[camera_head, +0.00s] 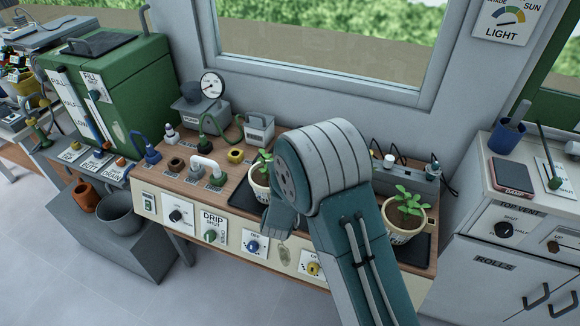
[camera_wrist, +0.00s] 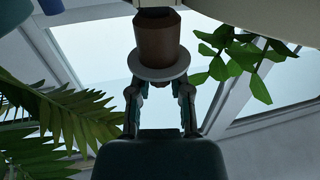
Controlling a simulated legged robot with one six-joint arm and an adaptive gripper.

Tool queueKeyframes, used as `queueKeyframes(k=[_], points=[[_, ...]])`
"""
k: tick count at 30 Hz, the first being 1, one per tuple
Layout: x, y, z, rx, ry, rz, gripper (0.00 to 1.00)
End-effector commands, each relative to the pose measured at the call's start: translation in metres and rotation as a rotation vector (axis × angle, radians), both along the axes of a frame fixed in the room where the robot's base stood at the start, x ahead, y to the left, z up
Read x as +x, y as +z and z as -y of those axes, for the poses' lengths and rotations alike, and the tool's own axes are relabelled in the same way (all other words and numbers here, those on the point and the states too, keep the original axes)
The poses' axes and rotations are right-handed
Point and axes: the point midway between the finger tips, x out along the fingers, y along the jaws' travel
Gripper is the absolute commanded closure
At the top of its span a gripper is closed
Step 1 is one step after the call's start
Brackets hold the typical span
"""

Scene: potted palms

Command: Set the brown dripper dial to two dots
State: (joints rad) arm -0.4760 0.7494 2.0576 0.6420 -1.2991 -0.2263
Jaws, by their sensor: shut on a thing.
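The brown dripper (camera_wrist: 155,45) shows at the top middle of the wrist view, a brown body with a pale round flange (camera_wrist: 157,72). Its far end meets a dark part at the picture's top edge. My gripper (camera_wrist: 158,88) has its two fingers on either side of the small brown part just below the flange and is shut on it. No dots can be made out on the dripper. In the head view my arm hides the gripper and the brown dripper.
Potted plants stand on the bench to the left (camera_head: 260,180) and right (camera_head: 405,213) of my arm. Palm fronds (camera_wrist: 65,125) and leafy stems (camera_wrist: 245,60) flank the gripper. A gauge (camera_head: 212,85), hoses and plugs crowd the bench's left. The window is behind.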

Motion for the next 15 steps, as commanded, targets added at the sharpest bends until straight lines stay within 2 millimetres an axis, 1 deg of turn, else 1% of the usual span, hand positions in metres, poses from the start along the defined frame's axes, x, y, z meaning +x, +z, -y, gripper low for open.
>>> queueKeyframes(k=[8, 9, 10, 11, 15], points=[[-0.0001, -0.0001, 0.0004, 0.0, -0.001, 0.0, 1.0], [-0.0001, -0.0001, 0.0004, 0.0, -0.001, 0.0, 0.57], [-0.0001, -0.0001, 0.0004, 0.0, -0.001, 0.0, 0.43], [-0.0001, -0.0001, 0.0004, 0.0, -0.001, 0.0, 0.37], [0.0, -0.0001, 0.0002, 0.0, -0.001, 0.0, 0.37]])
